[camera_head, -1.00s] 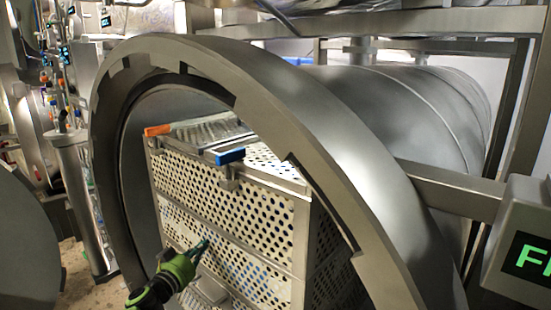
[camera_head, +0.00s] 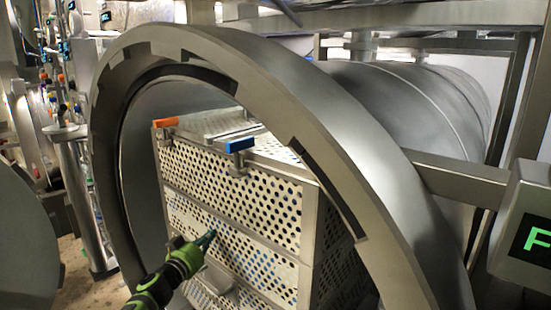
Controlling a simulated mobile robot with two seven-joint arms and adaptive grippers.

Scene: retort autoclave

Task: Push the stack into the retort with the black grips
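The stack is a set of perforated metal baskets (camera_head: 235,195), one on another, with an orange block (camera_head: 165,122) and a blue block (camera_head: 240,145) at its top edge. It stands in the round mouth of the steel retort (camera_head: 300,110), with its near face toward me. My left gripper (camera_head: 207,239), with green and black parts, is in front of the near face, with its fingertips against or very close to the holes. Its fingers show as one narrow shape, so open or shut is unclear. My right gripper is out of view. Black grips are not clearly seen.
The retort's thick rim (camera_head: 345,185) surrounds the stack, with a gap on the left. A display box (camera_head: 525,235) with green letters stands at the right edge. Pipes and valves (camera_head: 62,130) and a dark round part (camera_head: 25,245) are at the left.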

